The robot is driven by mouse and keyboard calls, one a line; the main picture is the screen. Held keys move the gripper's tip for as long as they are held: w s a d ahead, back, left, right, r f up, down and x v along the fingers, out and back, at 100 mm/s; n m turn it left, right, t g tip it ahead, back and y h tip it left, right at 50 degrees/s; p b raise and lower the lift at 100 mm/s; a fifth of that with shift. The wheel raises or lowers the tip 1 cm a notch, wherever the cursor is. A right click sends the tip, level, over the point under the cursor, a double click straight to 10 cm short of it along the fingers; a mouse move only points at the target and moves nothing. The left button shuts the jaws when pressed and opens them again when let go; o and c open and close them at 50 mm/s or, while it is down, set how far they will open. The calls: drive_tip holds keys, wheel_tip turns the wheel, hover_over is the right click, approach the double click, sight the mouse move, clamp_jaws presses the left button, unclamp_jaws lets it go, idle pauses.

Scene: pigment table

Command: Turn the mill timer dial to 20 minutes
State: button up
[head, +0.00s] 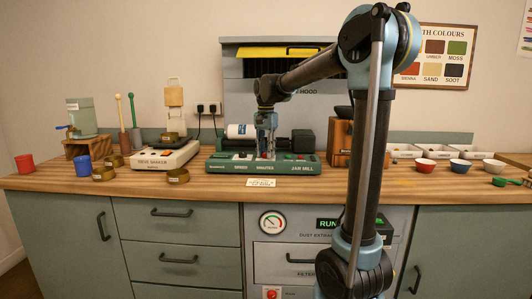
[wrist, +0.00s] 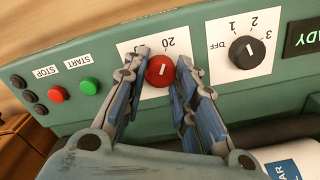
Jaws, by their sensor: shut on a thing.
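The green jar mill (head: 305,168) stands on the counter, below the hood. My gripper (head: 266,154) reaches down to its front panel. In the wrist view, my gripper (wrist: 161,68) is shut on the red timer dial (wrist: 160,72), one finger on each side. The dial's white pointer line aims up the picture, roughly toward the printed 20 on its white scale plate (wrist: 150,43). The fingers hide much of the scale, so its other marks cannot be read.
Beside the timer are a black speed dial (wrist: 246,52) at OFF, 1, 2, 3, and a green start button (wrist: 90,86) with a red stop button (wrist: 57,93). A sieve shaker (head: 165,157) stands left of the mill; a wooden box (head: 340,140) is on its right.

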drive_tip(key=shift+w+m, duration=0.1)
drive_tip(key=shift+m, duration=0.2)
drive_tip(key=o, duration=1.1)
wheel_tip(320, 180, up, 12)
drive_tip(key=shift+f, duration=0.1)
idle(0.4)
